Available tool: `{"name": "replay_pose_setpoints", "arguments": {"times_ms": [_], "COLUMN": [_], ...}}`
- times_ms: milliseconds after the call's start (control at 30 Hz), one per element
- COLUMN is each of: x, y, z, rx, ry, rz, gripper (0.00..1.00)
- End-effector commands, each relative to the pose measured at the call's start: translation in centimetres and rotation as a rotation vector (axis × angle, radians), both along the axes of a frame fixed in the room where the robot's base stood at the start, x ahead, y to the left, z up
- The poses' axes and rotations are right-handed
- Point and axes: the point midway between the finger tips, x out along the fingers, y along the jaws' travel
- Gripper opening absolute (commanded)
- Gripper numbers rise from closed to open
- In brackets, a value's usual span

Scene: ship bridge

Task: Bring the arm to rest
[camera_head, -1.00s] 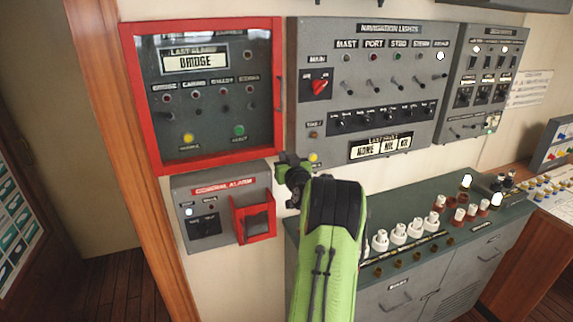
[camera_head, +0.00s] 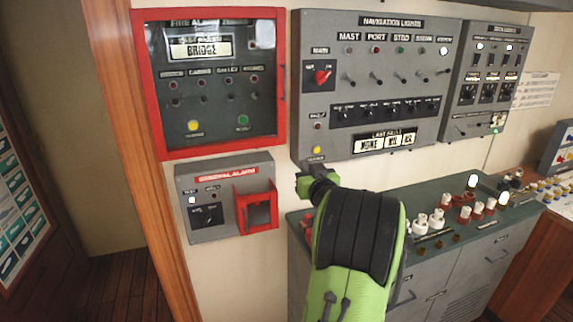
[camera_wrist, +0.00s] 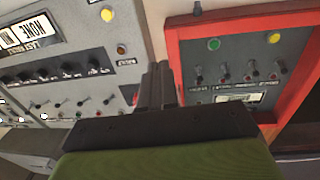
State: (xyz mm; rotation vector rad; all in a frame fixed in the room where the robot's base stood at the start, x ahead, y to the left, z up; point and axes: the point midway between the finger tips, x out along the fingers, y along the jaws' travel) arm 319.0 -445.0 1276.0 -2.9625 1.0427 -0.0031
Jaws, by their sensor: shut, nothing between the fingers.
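My green and black arm (camera_head: 352,245) rises from the bottom of the head view, in front of the grey cabinet. The fingers point toward the wall between the navigation lights panel (camera_wrist: 60,50) and the red-framed alarm panel (camera_wrist: 240,70). I see no contact with either panel.
The navigation lights panel (camera_head: 375,85), red-framed fire alarm panel (camera_head: 215,85) and general alarm box (camera_head: 222,195) hang on the wall. A grey cabinet (camera_head: 460,265) with several white and red fuses on top stands below. Floor shows at the left.

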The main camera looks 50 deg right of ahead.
Motion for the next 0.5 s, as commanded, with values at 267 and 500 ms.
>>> {"name": "replay_pose_setpoints", "arguments": {"times_ms": [267, 500], "x": [-0.1, 4.4], "y": [0.1, 6.8], "z": [0.1, 0.6], "rx": [0.000, 0.041], "ry": [0.000, 0.098], "rz": [0.000, 0.144], "gripper": [0.00, 0.00]}}
